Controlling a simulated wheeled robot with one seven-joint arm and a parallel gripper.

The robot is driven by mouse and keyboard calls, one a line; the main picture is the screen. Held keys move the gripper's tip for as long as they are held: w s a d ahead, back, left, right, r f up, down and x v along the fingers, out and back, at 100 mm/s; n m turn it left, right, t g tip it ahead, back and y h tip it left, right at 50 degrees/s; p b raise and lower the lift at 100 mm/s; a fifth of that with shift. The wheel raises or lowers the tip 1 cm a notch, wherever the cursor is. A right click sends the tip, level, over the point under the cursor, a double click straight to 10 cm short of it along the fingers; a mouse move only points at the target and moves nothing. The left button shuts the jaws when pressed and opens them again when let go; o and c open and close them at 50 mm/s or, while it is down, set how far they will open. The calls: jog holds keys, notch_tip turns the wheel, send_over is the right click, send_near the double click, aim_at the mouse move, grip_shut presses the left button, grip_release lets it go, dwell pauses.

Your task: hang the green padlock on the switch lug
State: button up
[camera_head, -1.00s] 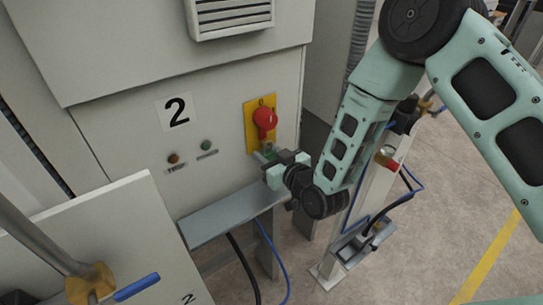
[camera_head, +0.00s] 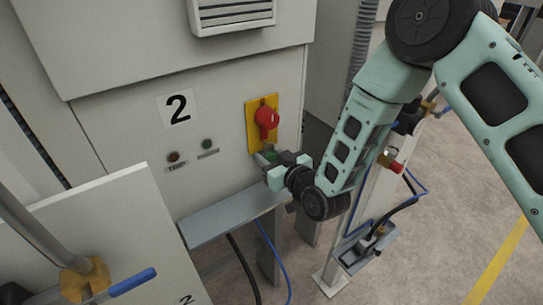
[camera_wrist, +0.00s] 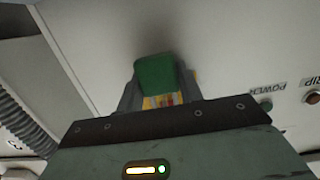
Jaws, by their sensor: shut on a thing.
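The green padlock (camera_wrist: 155,76) is between the fingers of my gripper (camera_wrist: 158,95), which is shut on it, in the wrist view. In the head view my gripper (camera_head: 268,161) is just below the yellow switch plate, close to the cabinet face, and mostly covers the padlock. The switch (camera_head: 267,118) is a red knob on a yellow plate (camera_head: 254,132). The lug is hidden or too small to make out, and so is the padlock's shackle. I cannot tell whether the padlock touches the lug.
The grey cabinet (camera_head: 110,95) carries a "2" label and two small indicators beside the switch. A grey ledge (camera_head: 225,216) juts out below my gripper. A post (camera_head: 355,230) with a red-capped fitting and blue hoses stands at the right, near my arm.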

jog(key=shift+w+a+f, duration=0.1)
jog(key=shift+w+f, duration=0.15)
jog(key=shift+f, duration=0.05)
jog(key=o, duration=1.1)
jog(key=shift+a, duration=0.1)
jog(key=shift+s, duration=0.15)
jog(key=shift+s+f+b, duration=0.15)
jog(key=shift+s+b, duration=0.1)
jog(key=shift+b, duration=0.1)
jog(key=p+v, duration=0.7)
jog(key=v, duration=1)
jog(key=shift+d+r, duration=0.4)
jog(key=shift+d, duration=0.1)
